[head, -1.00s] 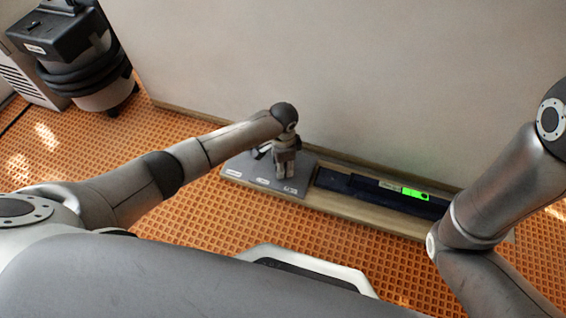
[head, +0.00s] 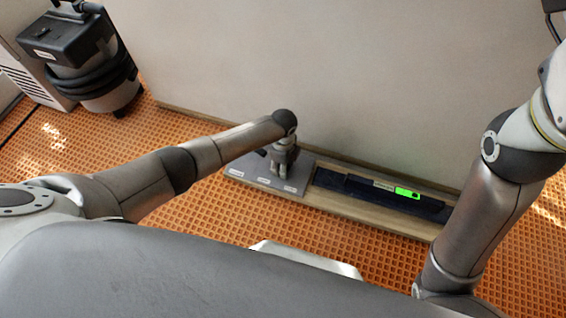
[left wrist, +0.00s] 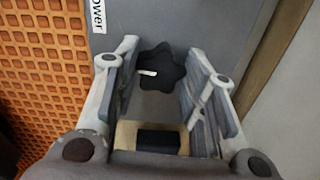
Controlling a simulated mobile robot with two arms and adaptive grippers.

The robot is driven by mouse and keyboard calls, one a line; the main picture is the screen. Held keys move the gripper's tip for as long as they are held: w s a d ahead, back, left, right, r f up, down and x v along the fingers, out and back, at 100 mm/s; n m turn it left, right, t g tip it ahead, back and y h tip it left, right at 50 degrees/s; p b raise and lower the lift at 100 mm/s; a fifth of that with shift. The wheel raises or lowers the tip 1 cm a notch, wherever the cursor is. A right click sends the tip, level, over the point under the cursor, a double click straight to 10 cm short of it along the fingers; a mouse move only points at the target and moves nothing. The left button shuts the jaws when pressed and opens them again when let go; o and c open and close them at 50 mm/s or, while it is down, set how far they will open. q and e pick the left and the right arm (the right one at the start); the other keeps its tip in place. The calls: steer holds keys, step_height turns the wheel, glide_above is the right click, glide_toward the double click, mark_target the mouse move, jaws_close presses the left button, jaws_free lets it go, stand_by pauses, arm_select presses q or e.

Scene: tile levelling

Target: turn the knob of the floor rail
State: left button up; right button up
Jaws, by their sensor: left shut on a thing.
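The dark star-shaped knob (left wrist: 158,70) with a small white mark sits on the grey plate (left wrist: 180,18) in the left wrist view. My left gripper (left wrist: 160,80) has its fingers on either side of it and is shut on it. In the head view my left gripper (head: 281,165) points down at the grey plate (head: 243,168) and hides the knob. The plate is at the left end of the wooden floor rail (head: 345,216). My right arm is at the right; its gripper is out of view.
A dark bar (head: 335,182) with a lit green part (head: 407,193) lies along the rail, right of the plate. A pale wall (head: 330,80) stands close behind. A black and grey machine (head: 85,60) stands far left. Orange grid floor (head: 200,240) is open in front.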

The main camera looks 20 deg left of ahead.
arm_select(q)
steer(key=shift+m, duration=0.3)
steer(key=o, duration=1)
steer(key=shift+r, duration=0.1)
step_height(320, 180, up, 12)
stand_by(0.7)
